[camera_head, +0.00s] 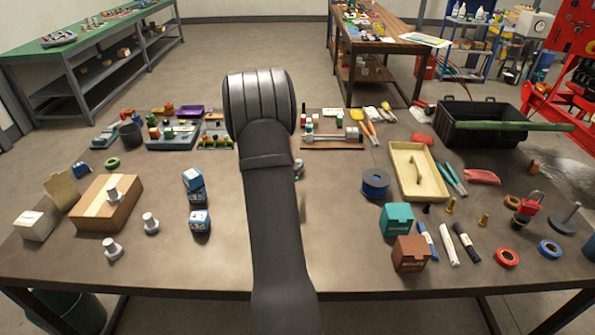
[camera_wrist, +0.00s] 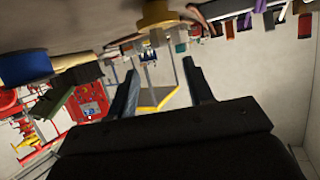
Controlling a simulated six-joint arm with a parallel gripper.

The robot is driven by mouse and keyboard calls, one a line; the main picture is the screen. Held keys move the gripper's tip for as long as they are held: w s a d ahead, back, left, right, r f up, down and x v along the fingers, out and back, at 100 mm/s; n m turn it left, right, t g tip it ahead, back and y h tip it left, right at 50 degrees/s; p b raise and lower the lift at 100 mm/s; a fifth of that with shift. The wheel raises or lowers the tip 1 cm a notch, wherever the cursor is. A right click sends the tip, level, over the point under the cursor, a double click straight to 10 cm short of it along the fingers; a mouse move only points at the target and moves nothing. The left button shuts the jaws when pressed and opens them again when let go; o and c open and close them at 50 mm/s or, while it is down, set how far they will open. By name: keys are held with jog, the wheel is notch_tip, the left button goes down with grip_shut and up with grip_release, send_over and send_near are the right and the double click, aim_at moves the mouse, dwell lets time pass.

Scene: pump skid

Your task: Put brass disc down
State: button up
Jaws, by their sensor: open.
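My gripper (camera_wrist: 160,68) shows in the wrist view with its two dark fingers spread apart and nothing gripped between them. A brass-yellow round piece (camera_wrist: 156,15) is at the top middle of the wrist view, beyond the fingertips and apart from them. It looks like the brass disc, but its top is cut off by the picture edge. In the head view my arm covers the middle of the table and hides the gripper. I cannot make out the brass disc there.
A blue spool (camera_head: 375,183), cream tray (camera_head: 418,172), teal box (camera_head: 396,219) and black bin (camera_head: 480,128) are right. The front middle right of my arm is bare.

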jog(key=x, duration=0.2)
jog(key=shift+w+d+f, duration=0.15)
jog(key=shift+w, duration=0.15)
jog(key=shift+f+x, duration=0.15)
jog(key=shift+x, duration=1.15)
jog(key=shift+f+x, duration=0.2)
jog(key=shift+x, duration=1.05)
jog(key=shift+s, duration=0.1)
grip_shut()
jog(key=shift+r, duration=0.1)
